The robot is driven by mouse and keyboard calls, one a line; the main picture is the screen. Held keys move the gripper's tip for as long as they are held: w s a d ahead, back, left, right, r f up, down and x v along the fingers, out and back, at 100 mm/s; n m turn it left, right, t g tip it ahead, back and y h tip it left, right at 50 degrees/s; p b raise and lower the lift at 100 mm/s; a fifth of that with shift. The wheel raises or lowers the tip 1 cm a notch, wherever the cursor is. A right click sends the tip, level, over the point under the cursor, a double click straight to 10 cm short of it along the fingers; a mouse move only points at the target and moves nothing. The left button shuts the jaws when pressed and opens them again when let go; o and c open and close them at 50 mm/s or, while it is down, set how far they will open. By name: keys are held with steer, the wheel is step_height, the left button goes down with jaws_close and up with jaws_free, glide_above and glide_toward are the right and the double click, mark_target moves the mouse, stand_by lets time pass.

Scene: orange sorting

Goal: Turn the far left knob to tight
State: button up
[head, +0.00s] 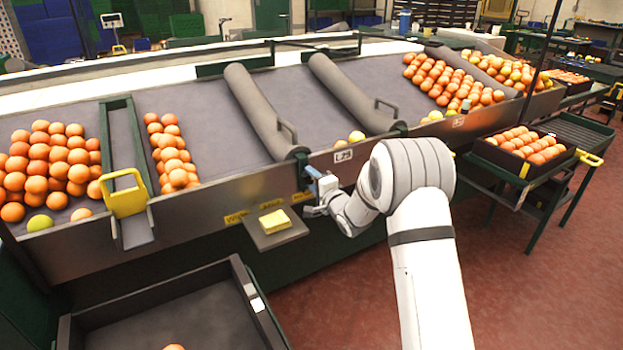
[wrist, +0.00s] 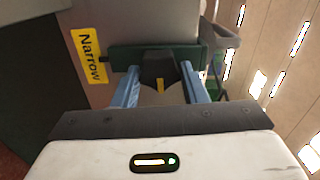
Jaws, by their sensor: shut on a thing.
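A dark knob (wrist: 158,68) with a yellow pointer mark sits between the two blue fingers of my gripper (wrist: 159,85) in the wrist view. The fingers are shut on it from both sides. The pointer mark lies toward the camera, close to upright in that picture. A yellow label reading "Narrow" (wrist: 88,57) is left of the knob. In the head view, my gripper (head: 321,181) is at the front panel of the sorting bench (head: 225,190), just below the end of a grey roller divider. The knob itself is hidden there by my gripper.
Oranges (head: 50,165) lie in lanes at the left and far right of the bench. A small shelf with a yellow sponge-like block (head: 275,221) juts out left of my gripper. A dark crate (head: 170,310) stands in front. Red floor (head: 540,270) is open at right.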

steer(key=shift+s+d+f+m, duration=0.1)
steer(key=shift+f+m, duration=0.15)
steer(key=shift+m, duration=0.25)
steer(key=o, duration=1)
steer(key=shift+r, duration=0.15)
steer(key=v, duration=0.7)
steer(key=shift+s+d+p, duration=0.2)
steer(key=shift+s+p, duration=0.1)
steer(key=shift+p, duration=0.05)
